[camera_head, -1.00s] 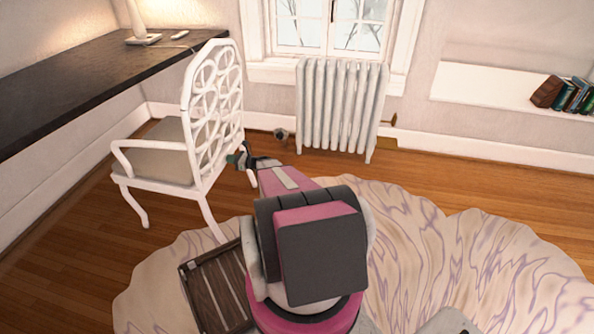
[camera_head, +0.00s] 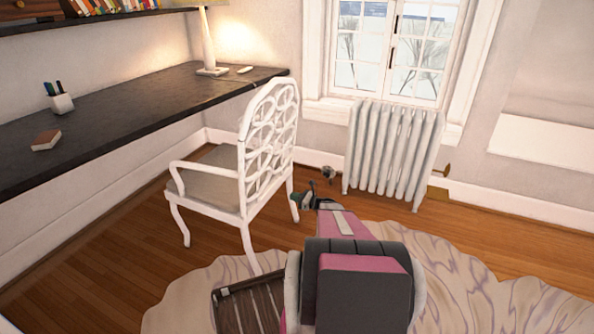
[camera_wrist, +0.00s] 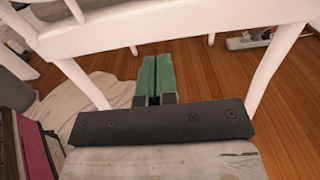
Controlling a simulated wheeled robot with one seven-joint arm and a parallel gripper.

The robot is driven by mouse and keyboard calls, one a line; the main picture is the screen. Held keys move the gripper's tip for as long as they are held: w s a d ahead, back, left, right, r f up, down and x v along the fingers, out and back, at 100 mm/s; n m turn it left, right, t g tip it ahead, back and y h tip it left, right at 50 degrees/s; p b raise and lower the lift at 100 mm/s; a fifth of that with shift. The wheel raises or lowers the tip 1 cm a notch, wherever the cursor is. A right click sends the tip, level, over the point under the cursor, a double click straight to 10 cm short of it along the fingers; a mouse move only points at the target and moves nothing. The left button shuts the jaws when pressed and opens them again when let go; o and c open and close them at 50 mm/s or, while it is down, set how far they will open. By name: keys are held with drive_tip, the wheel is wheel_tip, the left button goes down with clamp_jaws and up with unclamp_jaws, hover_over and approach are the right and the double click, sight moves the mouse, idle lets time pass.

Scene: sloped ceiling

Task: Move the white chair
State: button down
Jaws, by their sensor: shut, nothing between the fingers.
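The white chair (camera_head: 268,130) stands upright on the wood floor in front of the dark desk, its lattice back towards me and its grey seat towards the desk. My gripper (camera_head: 298,203) is low, just right of the chair's back legs in the head view. In the wrist view the green fingers of my gripper (camera_wrist: 154,78) are together with nothing between them. The white chair (camera_wrist: 180,24) fills the top of that view, with its legs on either side of the fingers. I cannot tell whether the fingers touch the chair.
The dark desk (camera_head: 110,112) runs along the left wall, with a lamp (camera_head: 208,45) on it. A white radiator (camera_head: 393,152) stands under the window, right of the chair. A wavy-edged rug (camera_head: 480,290) lies under my base. Bare wood floor (camera_head: 110,270) is clear at the left.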

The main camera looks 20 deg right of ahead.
drive_tip(key=s+a+r+n+g+h, duration=0.2)
drive_tip(key=s+a+r+n+g, duration=0.3)
drive_tip(key=a+n, duration=0.35)
drive_tip(key=s+a+r+n+g+h, duration=0.1)
drive_tip(key=s+a+r+n+g, duration=0.1)
drive_tip(key=s+a+n+g, duration=0.65)
drive_tip(key=s+a+r+n+h, duration=0.3)
drive_tip(key=s+r+n+h, duration=0.6)
drive_tip(key=s+n, duration=0.1)
drive_tip(key=shift+s+a+t+h, duration=0.3)
drive_tip(key=shift+s+a+t, duration=0.05)
drive_tip(key=shift+s, duration=0.45)
